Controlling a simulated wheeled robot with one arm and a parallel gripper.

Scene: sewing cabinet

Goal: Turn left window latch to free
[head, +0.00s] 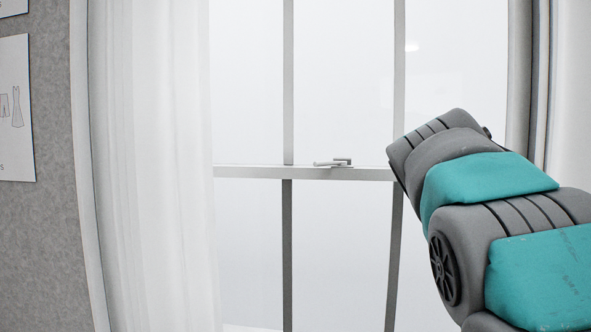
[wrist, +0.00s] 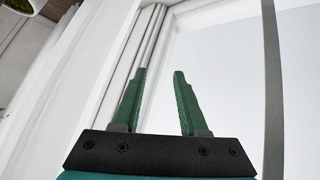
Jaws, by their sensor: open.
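A small grey window latch (head: 334,162) sits on the horizontal rail (head: 255,171) in the middle of the window in the head view. Its handle points to the left. My arm reaches in from the right in the head view and its end stands to the right of the latch, apart from it. My gripper (wrist: 160,75) shows in the wrist view with its two green fingers apart and nothing between them. The fingers point at the window's side frame and pane. The latch does not show in the wrist view. The gripper's fingers are hidden in the head view.
A sheer white curtain (head: 155,170) hangs over the window's left side. Vertical window bars (head: 287,240) stand above and below the rail. The wrist view shows a white window frame (wrist: 108,60) and a dark bar (wrist: 272,90) at right. Space before the latch looks clear.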

